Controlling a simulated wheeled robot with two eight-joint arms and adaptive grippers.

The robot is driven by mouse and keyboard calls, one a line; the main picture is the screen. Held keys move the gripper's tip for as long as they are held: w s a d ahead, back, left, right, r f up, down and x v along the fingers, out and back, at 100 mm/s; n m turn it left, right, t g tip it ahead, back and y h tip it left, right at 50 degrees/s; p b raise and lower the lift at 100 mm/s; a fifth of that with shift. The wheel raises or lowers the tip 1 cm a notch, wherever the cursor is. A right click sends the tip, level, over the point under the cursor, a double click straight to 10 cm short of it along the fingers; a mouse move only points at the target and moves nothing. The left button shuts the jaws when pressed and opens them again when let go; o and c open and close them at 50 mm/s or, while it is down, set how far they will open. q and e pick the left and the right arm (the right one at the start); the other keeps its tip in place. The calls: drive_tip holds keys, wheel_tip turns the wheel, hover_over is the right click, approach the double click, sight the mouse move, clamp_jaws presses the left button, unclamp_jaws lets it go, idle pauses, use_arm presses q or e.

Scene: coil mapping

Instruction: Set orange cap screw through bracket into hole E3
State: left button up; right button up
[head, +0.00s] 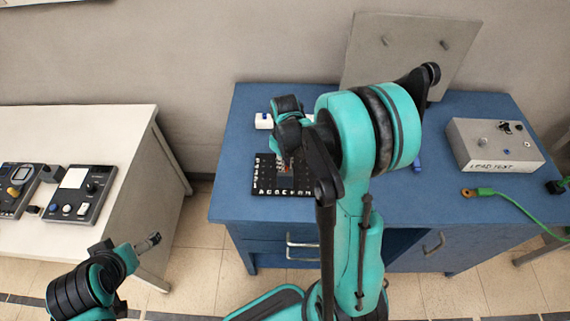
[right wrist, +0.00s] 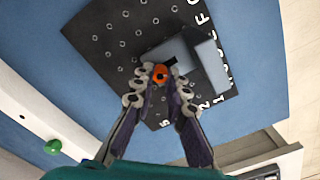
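The black hole plate (head: 262,182) with white letters and numbers lies on the blue bench; it also shows in the right wrist view (right wrist: 120,45). The grey bracket (right wrist: 207,62) stands on the plate there, just beyond my fingertips. My right gripper (right wrist: 160,80) is shut on the orange cap screw (right wrist: 160,72), its head showing between the fingertips beside the bracket. The screw's lower end and the hole under it are hidden. In the head view my right gripper (head: 286,163) is over the plate, mostly behind my arm. My left gripper (head: 150,242) hangs away from the bench, its opening unclear.
A grey lead test box (head: 495,145) with a green cable (head: 510,200) is on the bench's right. A white block (head: 263,121) sits behind the plate. A grey panel (head: 400,50) stands at the back. A white table (head: 110,125) with meters is at left.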

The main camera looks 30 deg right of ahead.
drive_tip(key=o, duration=0.5)
wheel_tip(320, 180, up, 12)
idle(0.3)
drive_tip(key=s+a+f+m+t+b, duration=0.2)
drive_tip(key=s+a+t+b, duration=0.4)
drive_tip(key=s+a, duration=0.4)
drive_tip(key=shift+s+a+f+m+t, duration=0.35)
drive_tip(key=shift+s+f+t, duration=0.25)
drive_tip(key=shift+f, duration=0.3)
